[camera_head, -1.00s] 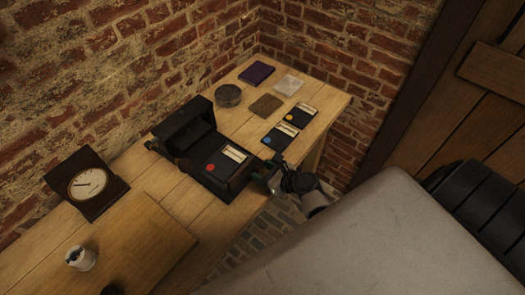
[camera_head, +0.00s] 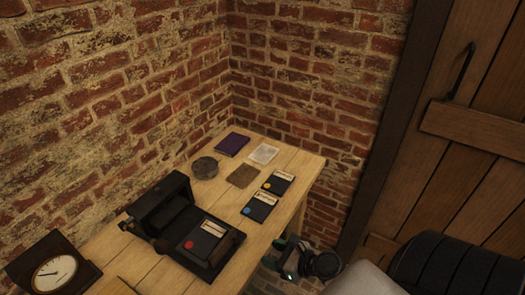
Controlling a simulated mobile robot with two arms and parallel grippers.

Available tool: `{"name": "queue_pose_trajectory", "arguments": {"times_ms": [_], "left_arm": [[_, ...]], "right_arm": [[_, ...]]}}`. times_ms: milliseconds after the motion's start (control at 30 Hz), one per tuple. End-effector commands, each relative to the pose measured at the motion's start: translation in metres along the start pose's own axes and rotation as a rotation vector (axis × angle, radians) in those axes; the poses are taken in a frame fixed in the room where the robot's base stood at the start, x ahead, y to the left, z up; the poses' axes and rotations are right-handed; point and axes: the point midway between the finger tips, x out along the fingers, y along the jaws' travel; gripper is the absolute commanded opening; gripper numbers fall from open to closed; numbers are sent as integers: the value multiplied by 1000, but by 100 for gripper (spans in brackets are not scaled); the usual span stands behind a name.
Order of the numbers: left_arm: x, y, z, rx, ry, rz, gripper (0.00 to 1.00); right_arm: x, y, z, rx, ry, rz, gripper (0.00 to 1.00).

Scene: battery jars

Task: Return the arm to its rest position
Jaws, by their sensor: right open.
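My right gripper (camera_head: 290,262) is beside the table's right edge, clear of everything on the tabletop. It is open and nothing shows between its fingers. My left gripper is out of view. A dark device (camera_head: 165,208) with a raised back stands on the wooden table (camera_head: 130,262). A black cartridge with a red dot (camera_head: 204,243) lies on its flat front part.
A round grey tin (camera_head: 204,168), a purple book (camera_head: 233,144), a brown pad (camera_head: 243,175) and a pale card (camera_head: 263,153) lie near the back corner. A clock (camera_head: 52,272) stands at the lower left. Brick walls close off the back; a wooden door (camera_head: 465,150) is on the right.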

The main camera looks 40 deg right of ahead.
Motion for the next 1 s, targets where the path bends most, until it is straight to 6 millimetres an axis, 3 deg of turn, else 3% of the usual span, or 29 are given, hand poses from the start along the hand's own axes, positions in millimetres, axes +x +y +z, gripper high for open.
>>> {"name": "queue_pose_trajectory", "arguments": {"times_ms": [233,367,467,667,800,900,1000], "left_arm": [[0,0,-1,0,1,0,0],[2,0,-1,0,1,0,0],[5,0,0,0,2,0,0],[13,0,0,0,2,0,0],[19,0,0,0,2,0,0],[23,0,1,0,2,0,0],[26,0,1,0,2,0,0]], "right_arm": [[1,0,-1,-3,3,0,51],[10,6,-27,-84,65,5,51],[25,20,-77,-266,187,38,51],[36,72,-219,-923,488,292,51],[13,112,-315,-1499,586,643,51],[-16,134,-370,-1900,545,941,51],[-45,147,-409,-2225,429,1214,51]]}}
